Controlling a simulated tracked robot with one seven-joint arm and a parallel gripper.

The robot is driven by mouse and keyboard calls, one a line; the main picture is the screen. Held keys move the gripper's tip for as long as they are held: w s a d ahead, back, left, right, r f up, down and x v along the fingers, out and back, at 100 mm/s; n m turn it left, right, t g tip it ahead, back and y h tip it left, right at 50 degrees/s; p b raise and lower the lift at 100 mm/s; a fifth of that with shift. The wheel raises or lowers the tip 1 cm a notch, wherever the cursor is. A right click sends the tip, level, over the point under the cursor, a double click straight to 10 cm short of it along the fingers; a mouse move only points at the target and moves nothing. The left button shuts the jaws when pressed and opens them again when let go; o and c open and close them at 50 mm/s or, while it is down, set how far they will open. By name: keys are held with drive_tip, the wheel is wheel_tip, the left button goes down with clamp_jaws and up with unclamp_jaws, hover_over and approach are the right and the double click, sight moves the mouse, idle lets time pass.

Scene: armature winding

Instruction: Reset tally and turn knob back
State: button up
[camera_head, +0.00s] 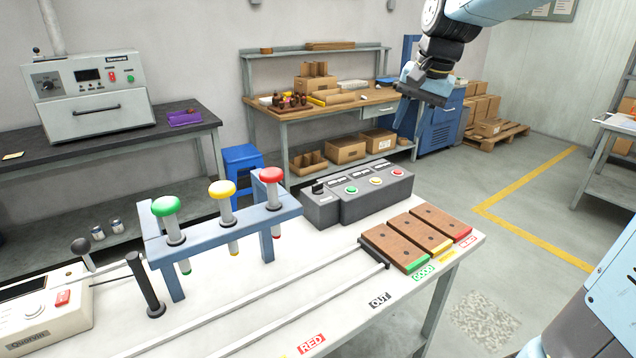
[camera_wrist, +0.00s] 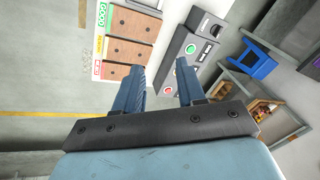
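A dark grey tally box (camera_head: 375,192) stands on the white bench, with small counter windows above green, yellow and red buttons. At its left end is a lower section with a black knob (camera_head: 318,188). In the wrist view the box (camera_wrist: 190,45) lies beyond the fingers, its knob (camera_wrist: 215,29) at the upper right. The counter digits are too small to read. My gripper (camera_head: 412,118) is raised above and behind the box's right end, apart from it. In the wrist view my gripper (camera_wrist: 161,78) has its two fingers spread with nothing between them.
A blue rack (camera_head: 220,228) with green, yellow and red-topped plungers stands left of the box. Three brown blocks (camera_head: 418,238) sit to the right. A cream machine (camera_head: 45,315) with a dial is at the lower left. Two rails cross the bench front.

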drive_tip(key=w+a+f+m+g, duration=0.1)
drive_tip(key=w+a+f+m, duration=0.2)
drive_tip(key=w, duration=0.5)
drive_tip(key=w+a+f+g, duration=0.1)
drive_tip(key=w+a+f, duration=0.2)
drive_tip(key=w+a, duration=0.35)
drive_tip(key=m+h, duration=0.2)
approach(317, 184)
drive_tip(key=shift+g, duration=0.3)
drive_tip(key=f, duration=0.9)
drive_tip(key=shift+w+d+f, duration=0.1)
drive_tip(key=shift+w+d, duration=0.05)
drive_tip(key=shift+w, duration=0.25)
drive_tip(key=shift+c, duration=0.4)
clamp_jaws()
